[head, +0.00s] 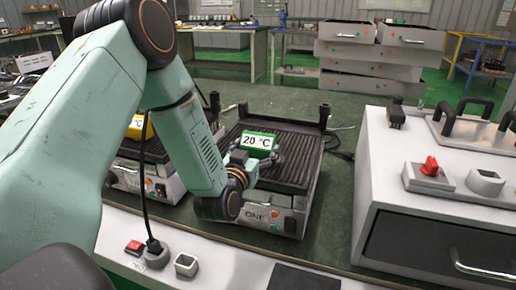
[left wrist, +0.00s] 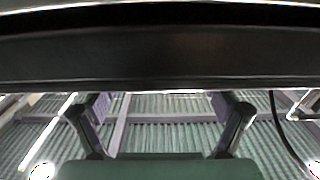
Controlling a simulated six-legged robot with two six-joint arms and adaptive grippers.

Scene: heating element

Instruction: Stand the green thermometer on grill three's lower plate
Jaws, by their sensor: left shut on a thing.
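The green thermometer (head: 257,141), with a white face reading 20 °C, is upright over the ribbed lower plate (head: 292,147) of the grill marked ONE (head: 262,214). My left gripper (head: 254,162) is shut on it from the near side. I cannot tell whether its base touches the plate. In the left wrist view the green body (left wrist: 160,169) shows at the bottom edge, between the two dark fingers (left wrist: 160,128). I cannot make out a grill marked three. My right gripper is not in view.
A second grill (head: 130,172) with a yellow thermometer (head: 138,128) stands to the left, partly behind my arm. A white cabinet (head: 385,165) with a red switch and black handles stands at the right. A socket with a plugged-in cable (head: 156,254) is at the front.

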